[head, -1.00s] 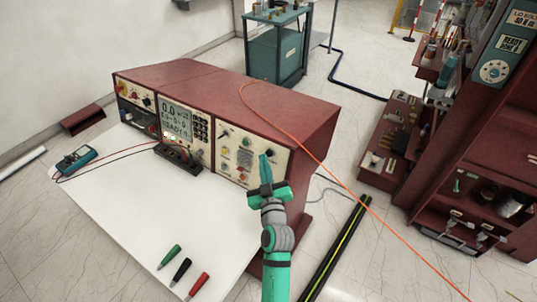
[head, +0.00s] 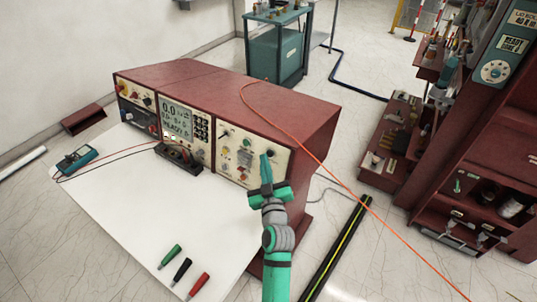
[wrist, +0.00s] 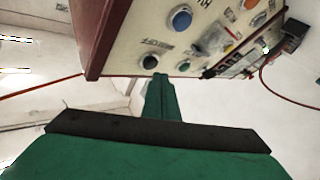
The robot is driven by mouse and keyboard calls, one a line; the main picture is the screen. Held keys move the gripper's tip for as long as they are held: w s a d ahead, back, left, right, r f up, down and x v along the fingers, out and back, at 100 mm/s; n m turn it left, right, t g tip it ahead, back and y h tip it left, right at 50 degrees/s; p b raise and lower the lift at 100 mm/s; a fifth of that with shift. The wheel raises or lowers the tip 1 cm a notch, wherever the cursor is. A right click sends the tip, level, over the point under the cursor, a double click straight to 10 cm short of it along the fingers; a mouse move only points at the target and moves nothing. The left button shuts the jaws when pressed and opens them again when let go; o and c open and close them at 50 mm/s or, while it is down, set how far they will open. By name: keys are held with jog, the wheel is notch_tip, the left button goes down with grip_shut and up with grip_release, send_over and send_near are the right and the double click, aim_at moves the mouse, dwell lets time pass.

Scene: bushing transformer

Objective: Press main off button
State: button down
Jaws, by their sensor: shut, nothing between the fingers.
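A dark red console (head: 285,105) stands on a white table, with a pale control panel (head: 228,165) at the right of its front. The panel carries several small buttons and knobs; I cannot read which is the main off button. My gripper (head: 264,158) is shut and empty, its green fingers just in front of the panel's right part. In the wrist view, the shut fingers (wrist: 159,80) point up toward the panel's edge.
The white tabletop (head: 160,205) holds a teal meter (head: 77,160) and three probes, green (head: 170,257), black and red. An orange cable (head: 320,165) runs over the console behind my gripper. A red rack (head: 500,150) stands at the right.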

jog(key=shift+a, duration=0.1)
dwell(0.4)
dwell(0.3)
jog(key=shift+w+d+f, duration=0.1)
jog(key=shift+w+d, duration=0.15)
jog(key=shift+w, duration=0.05)
jog(key=shift+w+d+f, duration=0.1)
jog(key=shift+w+d, duration=0.25)
jog(key=shift+w, duration=0.05)
dwell(1.1)
jog(key=shift+s+a, duration=0.1)
jog(key=shift+s+a+r, duration=0.2)
jog(key=shift+s+a, duration=0.25)
jog(key=shift+s, duration=0.2)
jog(key=shift+s+a+r, duration=0.2)
jog(key=shift+s+a, duration=0.3)
jog(key=shift+s, duration=0.15)
jog(key=shift+s+a+r, duration=0.2)
jog(key=shift+s+a, duration=0.25)
jog(key=shift+s, duration=0.2)
jog(key=shift+s+a+r, duration=0.2)
jog(key=shift+s+a, duration=0.3)
jog(key=shift+s, duration=0.15)
